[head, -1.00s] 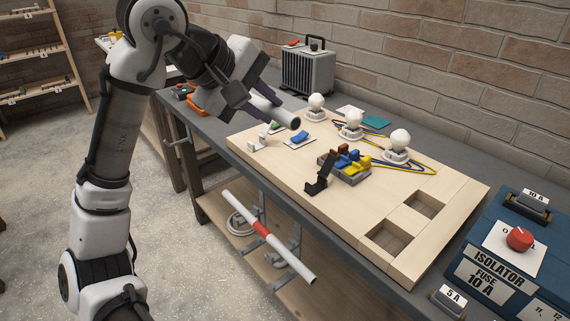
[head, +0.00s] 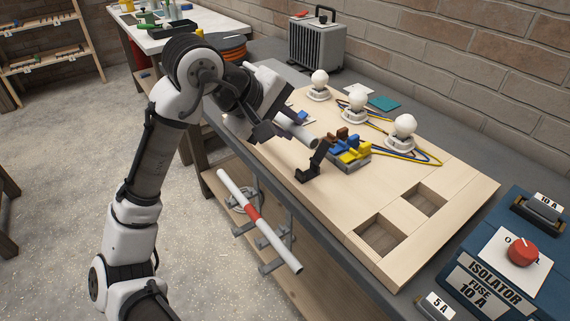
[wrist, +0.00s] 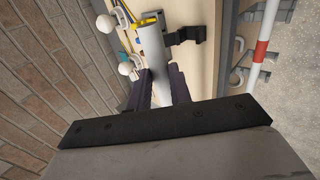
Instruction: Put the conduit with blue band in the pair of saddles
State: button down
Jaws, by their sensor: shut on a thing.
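My gripper (head: 284,122) is shut on a pale grey conduit (head: 303,132), held over the wooden board. The conduit also shows between the fingers in the wrist view (wrist: 152,50), reaching away from them. No blue band is visible on its exposed part; the part in the grip is hidden. Grey saddles (head: 270,267) stick out from the bench front, below the board. A white conduit with a red band (head: 253,212) lies along them, lower than my gripper. Another grey upright (head: 290,228) stands behind it; whether it is an empty saddle I cannot tell.
A black angled stand (head: 312,168) and a block of blue and yellow connectors (head: 349,152) are close to the conduit's free end. Several white bulbs (head: 403,128) stand behind. The board has two square recesses (head: 378,236). A blue isolator box (head: 500,265) is at right.

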notch_tip(320, 180, down, 10)
jog(key=shift+f, duration=0.2)
dwell(0.3)
jog(key=shift+f+b, duration=0.35)
jog(key=shift+f, duration=0.3)
jog(key=c, duration=1.3)
grip_release()
jog(key=shift+r, duration=0.25)
jog(key=v, duration=1.2)
jog(key=shift+s+r, duration=0.1)
jog(key=shift+r, duration=0.25)
jog(key=shift+r, duration=0.1)
